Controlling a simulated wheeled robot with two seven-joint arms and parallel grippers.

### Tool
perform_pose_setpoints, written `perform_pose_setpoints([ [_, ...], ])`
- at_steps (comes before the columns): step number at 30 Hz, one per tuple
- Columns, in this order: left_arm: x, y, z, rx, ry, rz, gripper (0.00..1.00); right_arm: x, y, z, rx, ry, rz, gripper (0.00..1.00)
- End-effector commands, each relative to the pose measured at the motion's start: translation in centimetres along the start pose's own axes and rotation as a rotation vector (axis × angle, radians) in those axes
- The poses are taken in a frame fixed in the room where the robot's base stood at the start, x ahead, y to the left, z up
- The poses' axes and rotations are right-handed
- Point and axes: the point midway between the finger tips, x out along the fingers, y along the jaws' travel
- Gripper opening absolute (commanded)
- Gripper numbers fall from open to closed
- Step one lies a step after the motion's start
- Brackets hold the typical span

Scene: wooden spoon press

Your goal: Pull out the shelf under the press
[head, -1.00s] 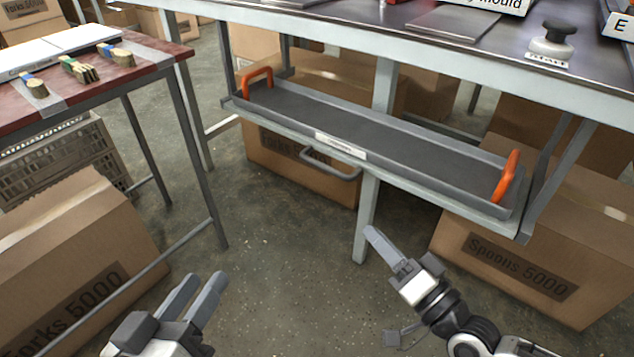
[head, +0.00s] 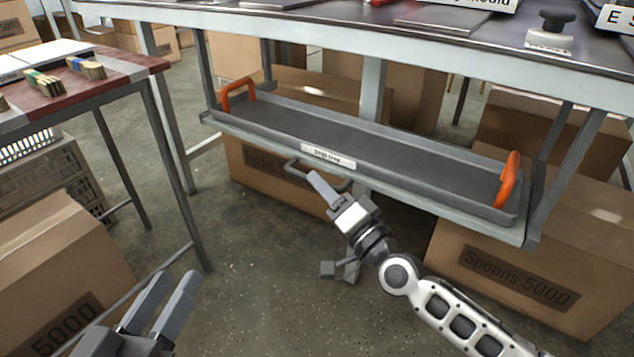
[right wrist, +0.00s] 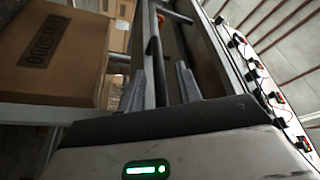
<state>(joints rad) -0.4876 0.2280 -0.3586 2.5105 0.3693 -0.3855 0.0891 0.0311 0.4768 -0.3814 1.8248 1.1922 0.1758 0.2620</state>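The shelf (head: 440,208) hangs under the press table and carries a long dark grey tray (head: 400,163) with two orange handles. A grey bar handle (head: 293,168) sticks out from the shelf's front, below a white label. My right gripper (head: 318,180) is at this handle and hides part of it in the head view. In the right wrist view its two fingers (right wrist: 161,85) are apart, with a dark bar running between them in the picture. I cannot tell whether they touch it. My left gripper (head: 178,276) is open and empty at the lower left, away from the shelf.
A red-topped side table (head: 120,85) with brushes stands at the left. Cardboard boxes stand behind and under the shelf, with a Spoons box (head: 530,265) at the right. The press table's edge (head: 440,80) overhangs the shelf. The floor in front is clear.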

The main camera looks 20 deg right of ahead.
Motion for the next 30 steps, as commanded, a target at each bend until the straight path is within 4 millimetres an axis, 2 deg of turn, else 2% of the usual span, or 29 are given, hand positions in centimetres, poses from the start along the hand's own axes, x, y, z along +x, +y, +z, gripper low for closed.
perform_pose_setpoints([
  [3, 0.0, 0.0, 0.0, 0.006, 0.005, 0.001, 0.36, 1.4, 0.1, 0.0, 0.001, 0.002, 0.0, 0.34],
  [6, 0.0, 0.0, -0.1, 0.009, 0.007, 0.001, 0.36, 2.0, 0.0, 0.0, 0.001, 0.001, 0.001, 0.34],
  [15, 0.1, 0.0, -0.2, 0.013, 0.012, 0.003, 0.36, 2.2, 0.1, 0.0, 0.0, 0.0, 0.001, 0.34],
  [16, 0.1, 0.0, -0.2, 0.013, 0.012, 0.003, 0.36, 2.2, 0.1, 0.0, 0.0, 0.0, 0.001, 0.32],
  [19, 0.1, 0.0, -0.2, 0.013, 0.013, 0.004, 0.36, 2.2, 0.1, 0.0, 0.0, 0.0, 0.001, 0.04],
  [20, 0.1, 0.0, -0.2, 0.014, 0.013, 0.004, 0.36, 2.2, 0.1, 0.0, 0.0, 0.0, 0.001, 0.0],
  [30, 0.1, 0.2, -0.4, -0.001, 0.0, 0.008, 0.36, 2.2, 0.1, -0.2, -0.002, 0.011, 0.009, 0.0],
])
